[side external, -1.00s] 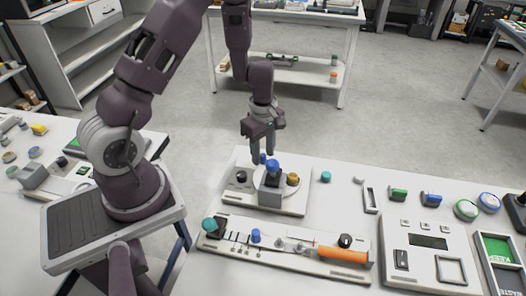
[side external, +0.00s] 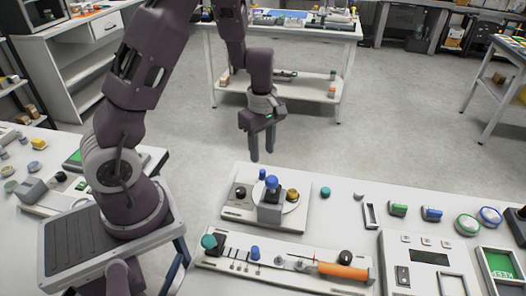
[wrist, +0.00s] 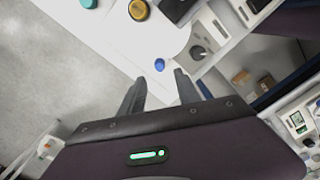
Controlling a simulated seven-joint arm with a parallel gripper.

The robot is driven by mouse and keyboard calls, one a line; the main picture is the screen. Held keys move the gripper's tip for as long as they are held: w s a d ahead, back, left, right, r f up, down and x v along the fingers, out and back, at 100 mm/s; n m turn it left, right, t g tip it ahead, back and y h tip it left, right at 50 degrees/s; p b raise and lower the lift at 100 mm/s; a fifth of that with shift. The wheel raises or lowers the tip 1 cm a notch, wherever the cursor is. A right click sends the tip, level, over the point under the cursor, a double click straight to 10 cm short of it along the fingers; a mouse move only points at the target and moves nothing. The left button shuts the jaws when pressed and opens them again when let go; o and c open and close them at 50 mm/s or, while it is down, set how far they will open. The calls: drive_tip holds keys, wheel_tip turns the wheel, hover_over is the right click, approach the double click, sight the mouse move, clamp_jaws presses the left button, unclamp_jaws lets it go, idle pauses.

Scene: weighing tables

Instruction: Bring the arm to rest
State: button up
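My gripper (side external: 262,158) hangs pointing down in the air, above and behind the weighing device with a round plate (side external: 291,214) in the side view. In the wrist view its two fingers (wrist: 160,92) stand apart with nothing between them, so it is open and empty. A blue knob or weight (side external: 271,182) sits on top of the grey block on that device, and a yellow one (side external: 292,194) sits beside it. A blue round piece (wrist: 159,64) and a yellow one (wrist: 139,10) show beyond the fingers in the wrist view.
The white table (side external: 330,232) holds a long board with an orange-handled tool (side external: 343,271), a display panel (side external: 429,258) and a green-lined tray (side external: 500,262). Several coloured round pieces stand along its back edge. Open floor (side external: 340,150) lies behind the table.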

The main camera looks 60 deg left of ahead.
drive_tip(key=s+d+r+m+t+h, duration=0.1)
drive_tip(key=s+d+r+m+t, duration=0.15)
drive_tip(key=d+r+m, duration=0.4)
drive_tip(key=s+d+r+m+t+h, duration=0.1)
drive_tip(key=s+d+r+m, duration=0.25)
drive_tip(key=r, duration=0.65)
drive_tip(key=s+d+r+m+t+y, duration=0.2)
drive_tip(key=s+r+m, duration=0.3)
drive_tip(key=s+m, duration=0.5)
drive_tip(key=shift+s, duration=1.25)
drive_tip(key=shift+r, duration=0.15)
